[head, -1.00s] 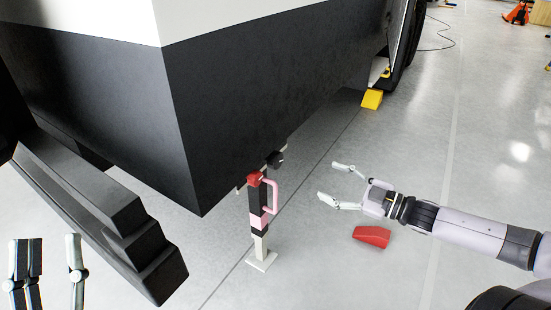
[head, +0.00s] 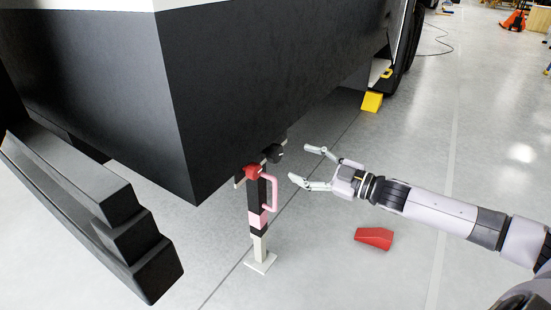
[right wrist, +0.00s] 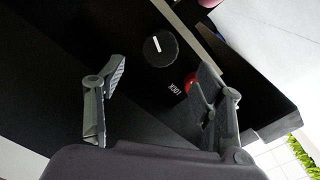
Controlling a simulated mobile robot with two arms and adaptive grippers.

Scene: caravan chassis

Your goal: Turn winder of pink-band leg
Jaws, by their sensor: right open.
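The pink-band leg (head: 257,219) stands upright under the corner of the dark caravan body, its foot plate on the floor. It has a red head (head: 253,172), a pink side handle (head: 272,193) and a pink band. A black round knob (head: 273,153) sits just behind the red head. In the right wrist view the knob (right wrist: 160,46) bears a white mark and shows between the fingers, beyond them. My right gripper (head: 300,163) is open and empty, to the right of the knob and apart from it. In the wrist view the right finger partly covers a red part (right wrist: 190,84).
The caravan body (head: 270,90) overhangs the leg. Black steps (head: 120,212) jut out at the left. A red wedge (head: 374,239) lies on the floor below my right arm, and a yellow chock (head: 372,101) is by the wheel. The floor at right is largely clear.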

